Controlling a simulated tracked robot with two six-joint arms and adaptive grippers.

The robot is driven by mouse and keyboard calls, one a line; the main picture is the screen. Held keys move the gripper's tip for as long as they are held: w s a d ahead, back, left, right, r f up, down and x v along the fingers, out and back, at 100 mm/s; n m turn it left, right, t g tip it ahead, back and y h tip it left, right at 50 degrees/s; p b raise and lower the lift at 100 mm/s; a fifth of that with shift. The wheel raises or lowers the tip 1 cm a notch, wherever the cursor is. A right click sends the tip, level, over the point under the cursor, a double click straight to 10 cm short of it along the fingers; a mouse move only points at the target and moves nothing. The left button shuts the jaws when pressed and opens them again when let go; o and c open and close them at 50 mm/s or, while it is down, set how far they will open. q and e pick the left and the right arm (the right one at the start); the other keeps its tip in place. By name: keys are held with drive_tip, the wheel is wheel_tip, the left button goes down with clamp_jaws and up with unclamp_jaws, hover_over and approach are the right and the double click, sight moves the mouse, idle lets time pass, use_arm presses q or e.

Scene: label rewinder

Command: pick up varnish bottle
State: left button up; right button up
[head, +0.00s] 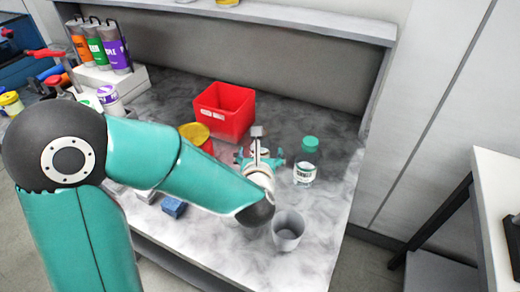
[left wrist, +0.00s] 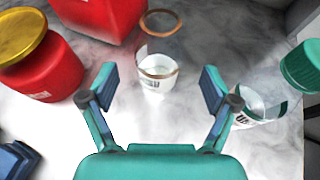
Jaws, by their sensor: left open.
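My left gripper (head: 258,158) is open and points down over the marble worktop; it also shows in the left wrist view (left wrist: 158,86). A clear container with copper-brown rings and a white label (left wrist: 157,72) stands just beyond and between its fingertips, apart from both. In the head view the gripper mostly hides it. A clear bottle with a green cap and white label (head: 305,174) stands to the right of the gripper; in the left wrist view it is beside the right finger (left wrist: 262,97). Neither label is readable, so I cannot tell which is varnish. My right gripper is not in view.
A red bin (head: 224,112) and a red can with a yellow lid (head: 194,132) stand behind and left. Several coloured bottles (head: 112,48) stand in a rack. Worktop right of the green-capped bottle is clear.

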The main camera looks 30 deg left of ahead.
sight(261, 146)
use_arm(q)
drive_tip(key=shift+w+a, duration=0.3)
drive_tip(key=shift+w, duration=0.1)
drive_tip(key=p+x, duration=0.2)
drive_tip(key=x, duration=0.2)
drive_tip(key=shift+f, duration=0.1)
drive_tip(key=shift+c, duration=0.3)
drive_tip(key=c, duration=1.3)
drive_tip(key=shift+r, duration=0.25)
